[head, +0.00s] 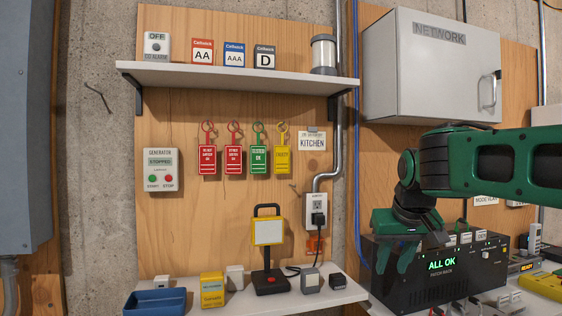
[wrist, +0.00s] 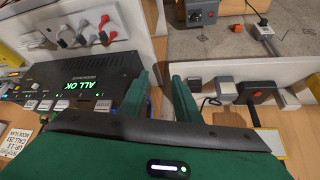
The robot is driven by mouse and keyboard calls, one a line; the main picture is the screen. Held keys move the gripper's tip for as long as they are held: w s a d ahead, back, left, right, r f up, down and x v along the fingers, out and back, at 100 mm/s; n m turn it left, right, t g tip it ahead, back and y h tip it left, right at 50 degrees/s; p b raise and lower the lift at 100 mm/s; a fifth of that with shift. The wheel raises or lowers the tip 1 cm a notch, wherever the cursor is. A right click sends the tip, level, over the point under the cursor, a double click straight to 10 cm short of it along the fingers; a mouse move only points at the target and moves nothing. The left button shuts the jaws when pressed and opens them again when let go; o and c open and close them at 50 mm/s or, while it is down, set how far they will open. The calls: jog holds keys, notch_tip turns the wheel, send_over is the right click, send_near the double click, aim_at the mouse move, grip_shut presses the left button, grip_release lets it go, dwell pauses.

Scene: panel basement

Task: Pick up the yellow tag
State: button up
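The yellow tag (head: 282,160) hangs on the plywood panel below the upper shelf, by a yellow loop from a hook. It is the rightmost in a row with a green tag (head: 258,160) and two red tags (head: 207,160) (head: 233,160). My gripper (head: 392,262) is to the right of and below the tags, in front of the black ALL OK box. In the wrist view its two green fingers (wrist: 160,88) stand apart with nothing between them. The yellow tag is not seen in the wrist view.
The upper shelf (head: 240,77) juts out above the tags. The lower shelf (head: 212,300) holds a work lamp (head: 269,260), small boxes and a blue tray (head: 155,301). The black ALL OK box (head: 440,265) is beside my gripper. A conduit and outlet (head: 317,210) are right of the tags.

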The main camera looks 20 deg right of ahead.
jog(key=w+a+r+n+t, duration=0.1)
jog(key=w+a+r+t, duration=0.2)
jog(key=r, duration=0.4)
jog(key=w+a+r, duration=0.4)
jog(key=w+r, duration=0.2)
jog(key=w+a+r+n+t, duration=0.1)
jog(key=w+a+r+t, duration=0.2)
jog(key=r, duration=0.4)
jog(key=n+t+y, duration=0.1)
jog(key=t+y, duration=0.1)
send_near(282, 135)
jog(key=x, duration=0.8)
jog(key=shift+w, duration=0.25)
grip_shut()
